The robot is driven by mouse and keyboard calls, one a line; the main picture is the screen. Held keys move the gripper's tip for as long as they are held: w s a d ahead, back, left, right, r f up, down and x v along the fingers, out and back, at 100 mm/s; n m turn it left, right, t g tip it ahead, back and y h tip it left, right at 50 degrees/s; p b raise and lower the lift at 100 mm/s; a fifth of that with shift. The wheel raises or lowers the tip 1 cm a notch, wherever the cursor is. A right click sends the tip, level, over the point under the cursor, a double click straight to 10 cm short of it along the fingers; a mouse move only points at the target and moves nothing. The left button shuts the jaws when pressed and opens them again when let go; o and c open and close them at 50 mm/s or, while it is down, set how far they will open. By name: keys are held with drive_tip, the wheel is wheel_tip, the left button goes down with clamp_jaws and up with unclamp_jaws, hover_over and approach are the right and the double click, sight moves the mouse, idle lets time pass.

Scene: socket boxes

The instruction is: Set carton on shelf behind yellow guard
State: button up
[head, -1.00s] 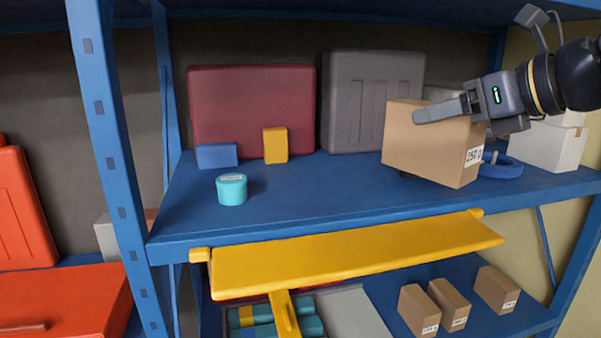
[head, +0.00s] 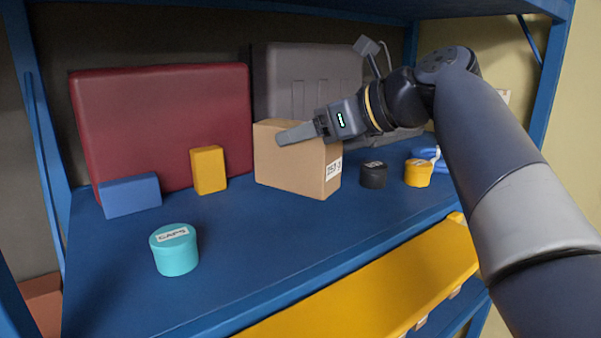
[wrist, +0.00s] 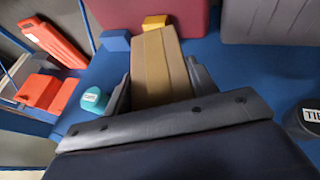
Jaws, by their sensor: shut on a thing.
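The brown carton (head: 285,165) with a white label on its side is over the blue shelf (head: 240,235), in front of the grey case. My gripper (head: 300,134) is shut on it, one finger showing along its near upper side. In the wrist view the carton (wrist: 160,65) sits between both fingers (wrist: 157,95). Its base looks at or very near the shelf surface; I cannot tell if it touches. The yellow guard (head: 380,290) runs along the shelf's front edge, below the shelf surface.
A teal tub (head: 175,255), a blue block (head: 130,196) and a yellow block (head: 209,170) stand to the left. A dark tub (head: 373,175) and a yellow tub (head: 418,173) stand to the right. Red and grey cases (head: 165,120) (head: 300,80) stand behind.

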sight(306, 165)
drive_tip(key=shift+f, duration=2.85)
drive_tip(key=o, duration=1.1)
drive_tip(key=shift+f, duration=0.15)
drive_tip(key=shift+r, duration=0.2)
drive_tip(key=b+v, duration=0.1)
drive_tip(key=v, duration=1.1)
drive_tip(key=shift+b, duration=0.3)
